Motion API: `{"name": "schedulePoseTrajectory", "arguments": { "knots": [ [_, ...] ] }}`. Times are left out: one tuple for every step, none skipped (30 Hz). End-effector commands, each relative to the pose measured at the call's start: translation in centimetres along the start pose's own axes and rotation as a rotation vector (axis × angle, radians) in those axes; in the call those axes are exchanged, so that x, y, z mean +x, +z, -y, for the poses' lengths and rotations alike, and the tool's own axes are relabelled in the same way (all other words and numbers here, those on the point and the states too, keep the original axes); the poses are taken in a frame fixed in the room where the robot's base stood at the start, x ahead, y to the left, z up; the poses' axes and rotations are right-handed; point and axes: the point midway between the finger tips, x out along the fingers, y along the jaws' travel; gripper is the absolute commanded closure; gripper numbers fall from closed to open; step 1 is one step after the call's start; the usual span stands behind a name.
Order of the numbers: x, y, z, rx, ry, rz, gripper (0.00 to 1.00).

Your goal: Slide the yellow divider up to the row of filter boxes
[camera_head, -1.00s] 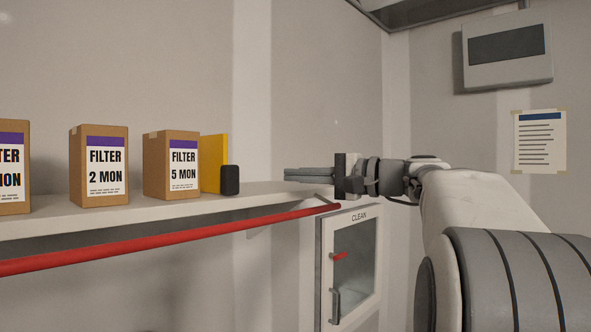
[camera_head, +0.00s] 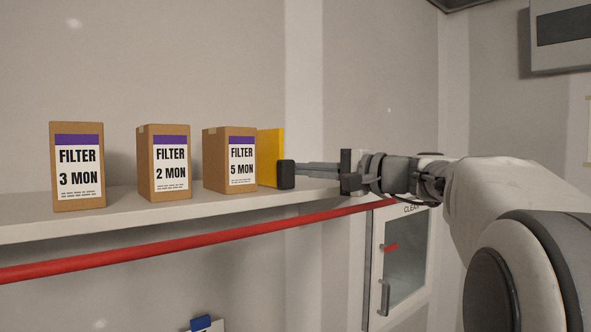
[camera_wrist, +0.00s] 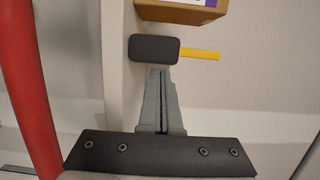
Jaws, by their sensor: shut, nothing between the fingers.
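The yellow divider (camera_head: 270,157) stands upright on the shelf, just right of the FILTER 5 MON box (camera_head: 229,160). Its dark end block (camera_head: 285,174) faces the front. The divider shows edge-on in the wrist view (camera_wrist: 199,54), with its dark block (camera_wrist: 154,49) beside it. The row also holds the FILTER 2 MON box (camera_head: 164,163) and the FILTER 3 MON box (camera_head: 78,167), with gaps between boxes. My gripper (camera_head: 297,168) is shut and empty, its tips at the right side of the dark block. In the wrist view the fingertips (camera_wrist: 160,72) are at or just short of the block; contact is unclear.
A red rail (camera_head: 200,241) runs along the front below the white shelf (camera_head: 110,216). A CLEAN cabinet (camera_head: 403,260) with a glass door is below right. A wall panel (camera_head: 560,40) hangs at upper right.

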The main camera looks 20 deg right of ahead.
Motion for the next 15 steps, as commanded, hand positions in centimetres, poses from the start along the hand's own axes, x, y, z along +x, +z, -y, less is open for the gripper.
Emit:
{"name": "schedulePoseTrajectory", "arguments": {
  "knots": [
    [0.0,0.0,0.0,0.0,0.0,0.0,1.0],
    [0.0,0.0,0.0,0.0,0.0,0.0,1.0],
    [0.1,0.2,-0.1,-0.001,0.001,0.001,1.0],
    [0.1,0.4,-0.2,-0.002,0.001,0.001,1.0],
    [0.2,0.7,-0.3,-0.003,0.002,0.001,1.0],
    [0.4,1.2,-0.4,-0.005,0.002,0.001,1.0],
    [0.5,1.7,-0.5,-0.004,0.003,0.002,1.0],
    [0.7,2.1,-0.5,-0.004,0.003,0.004,1.0],
    [0.8,2.7,-0.5,-0.005,0.003,0.005,1.0],
    [0.9,3.1,-0.5,-0.005,0.003,0.005,1.0],
    [1.0,3.5,-0.5,-0.004,0.003,0.006,1.0],
    [1.1,3.9,-0.4,-0.003,0.003,0.005,1.0],
    [1.1,4.1,-0.4,-0.003,0.003,0.005,1.0],
    [1.1,4.2,-0.3,-0.002,0.002,0.005,1.0],
    [1.1,4.4,-0.2,-0.002,0.002,0.005,1.0]
  ]
}}
